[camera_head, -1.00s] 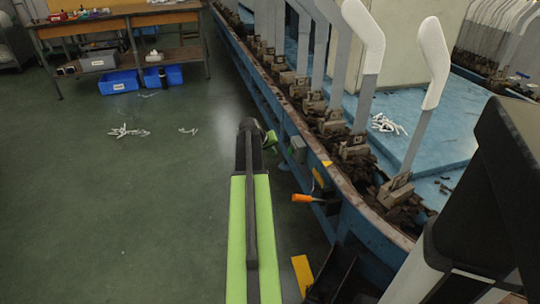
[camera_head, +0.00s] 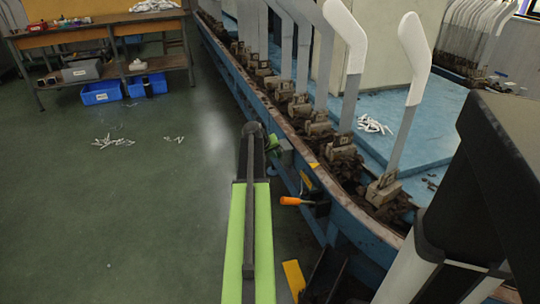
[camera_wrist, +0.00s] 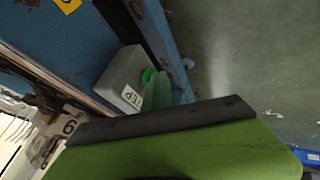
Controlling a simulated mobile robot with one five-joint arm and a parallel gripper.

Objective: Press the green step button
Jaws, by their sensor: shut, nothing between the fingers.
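The green step button (camera_wrist: 148,75) is a round green disc on the face of a grey box (camera_wrist: 122,78) with a partly readable "STEP" label in the wrist view. The box also shows in the head view (camera_head: 286,151), on the side of the blue machine frame. My gripper (camera_wrist: 158,84) has its green fingers together, nothing between them. Its tips are right at the button and overlap its lower right edge in the wrist view. I cannot tell whether they touch it. In the head view, my gripper (camera_head: 273,143) is just left of the box.
The curved blue machine rail (camera_head: 262,105) carries several upright sock boards with white tops. An orange-handled tool (camera_head: 293,201) and yellow plates sit along its side. A workbench (camera_head: 100,30) with blue bins stands at the far left. The green floor left of the arm is mostly clear.

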